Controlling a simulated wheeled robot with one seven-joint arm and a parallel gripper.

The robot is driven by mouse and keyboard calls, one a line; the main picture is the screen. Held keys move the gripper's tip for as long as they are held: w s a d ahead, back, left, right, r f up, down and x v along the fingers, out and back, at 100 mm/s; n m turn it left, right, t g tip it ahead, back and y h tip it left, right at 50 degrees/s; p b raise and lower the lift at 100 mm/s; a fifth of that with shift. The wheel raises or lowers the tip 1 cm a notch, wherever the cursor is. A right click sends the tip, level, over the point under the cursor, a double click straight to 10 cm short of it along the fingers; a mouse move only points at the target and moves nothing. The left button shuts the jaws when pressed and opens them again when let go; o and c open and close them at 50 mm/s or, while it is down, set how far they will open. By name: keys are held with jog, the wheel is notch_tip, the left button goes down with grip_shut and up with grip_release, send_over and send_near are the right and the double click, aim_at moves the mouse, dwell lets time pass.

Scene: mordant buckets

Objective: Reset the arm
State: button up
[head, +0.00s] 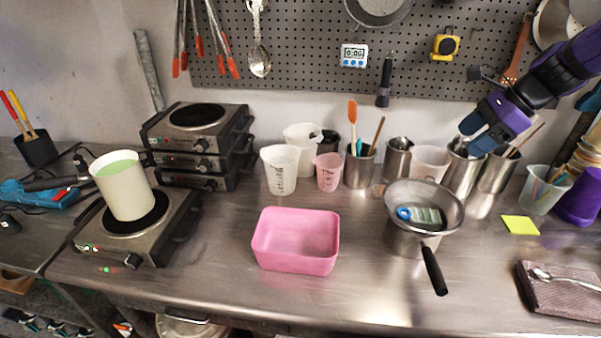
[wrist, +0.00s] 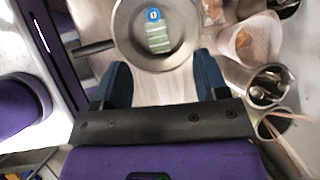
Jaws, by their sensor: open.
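My purple arm reaches in from the right in the head view. My gripper (head: 475,139) is raised above the bench near the metal cups at the back right. In the wrist view my gripper (wrist: 163,85) has its two blue fingers wide apart with nothing between them. Beyond the fingers is a metal strainer (wrist: 128,45) holding a green-striped item with a blue ring (wrist: 158,35). In the head view this strainer (head: 459,213) rests on a pot (head: 405,241), with its black handle toward the front.
A pink bin (head: 296,264) stands mid-bench. A white pot (head: 123,192) with green contents sits on a hot plate (head: 170,242) at left. Several cups (head: 465,172) line the back. A yellow note (head: 520,225) and a folded cloth (head: 548,296) lie at right. The front middle is clear.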

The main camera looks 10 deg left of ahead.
jog(key=shift+s, duration=0.1)
jog(key=s+d+r+n+t+h, duration=0.1)
jog(key=s+r+n+h, duration=0.1)
jog(key=s+n, duration=0.4)
jog(key=s+d+r+n+t+h, duration=0.1)
jog(key=s+r+n, duration=0.4)
jog(key=s, duration=0.7)
jog(key=s+r+n+t+h, duration=0.1)
jog(key=s+r+n+h, duration=0.2)
jog(key=s+n, duration=0.4)
jog(key=shift+s+d+r+n+t, duration=0.3)
jog(key=shift+s+d, duration=0.1)
jog(key=shift+s, duration=0.8)
